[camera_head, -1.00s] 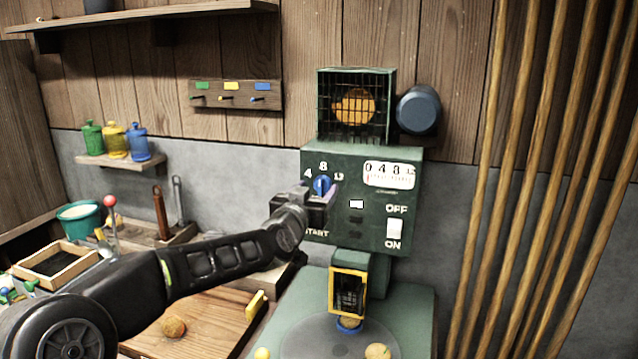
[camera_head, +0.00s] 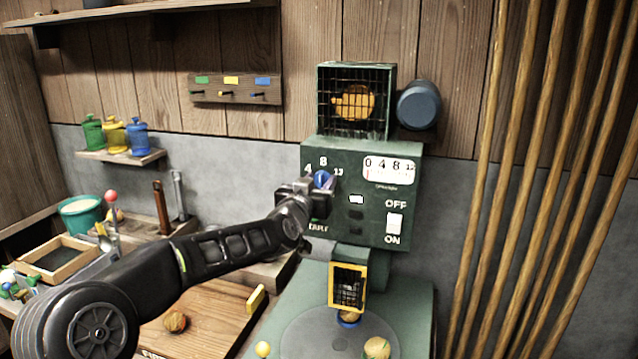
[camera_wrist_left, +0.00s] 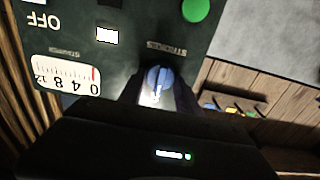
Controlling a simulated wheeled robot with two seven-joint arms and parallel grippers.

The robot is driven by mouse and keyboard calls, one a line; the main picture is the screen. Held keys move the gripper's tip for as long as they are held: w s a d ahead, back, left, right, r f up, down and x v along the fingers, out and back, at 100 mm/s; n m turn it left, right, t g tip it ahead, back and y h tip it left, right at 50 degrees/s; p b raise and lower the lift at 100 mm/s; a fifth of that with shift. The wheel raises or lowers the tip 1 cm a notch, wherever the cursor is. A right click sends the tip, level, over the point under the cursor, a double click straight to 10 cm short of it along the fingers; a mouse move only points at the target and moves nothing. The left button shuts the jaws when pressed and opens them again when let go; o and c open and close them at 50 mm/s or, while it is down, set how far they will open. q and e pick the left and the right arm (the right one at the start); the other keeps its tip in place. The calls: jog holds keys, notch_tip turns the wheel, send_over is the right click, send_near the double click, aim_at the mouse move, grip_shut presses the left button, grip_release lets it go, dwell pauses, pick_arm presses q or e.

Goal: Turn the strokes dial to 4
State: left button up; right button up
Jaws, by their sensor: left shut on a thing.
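The blue strokes dial (camera_head: 321,179) is on the green machine's front panel (camera_head: 345,160), with 4 at its upper left, 8 above and a further number at its right. A white mark on the dial seems to point up, near the 8, but the fingers partly cover it. My left gripper (camera_head: 317,190) is at the panel, shut on the dial. In the left wrist view the dial (camera_wrist_left: 158,80) sits between the dark fingers, beside the upside-down STROKES label. My right gripper is not in view.
On the panel are a counter (camera_head: 388,170), an OFF/ON switch (camera_head: 394,223) and a green button (camera_wrist_left: 196,10), which my gripper hides in the head view. A yellow-framed guard (camera_head: 348,287) hangs below. Wooden poles (camera_head: 530,180) stand at the right.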

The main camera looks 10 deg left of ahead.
pick_arm(q)
grip_shut()
jog(key=shift+f+n+b, duration=0.15)
jog(key=shift+n+b, duration=0.75)
jog(key=n+b, duration=0.2)
jog(key=n, duration=0.1)
jog(key=n+b, duration=0.2)
jog(key=n, duration=0.1)
jog(key=shift+a+n, duration=0.1)
jog(key=shift+n, duration=0.3)
jog(key=shift+n+b, duration=0.75)
jog(key=shift+n, duration=0.95)
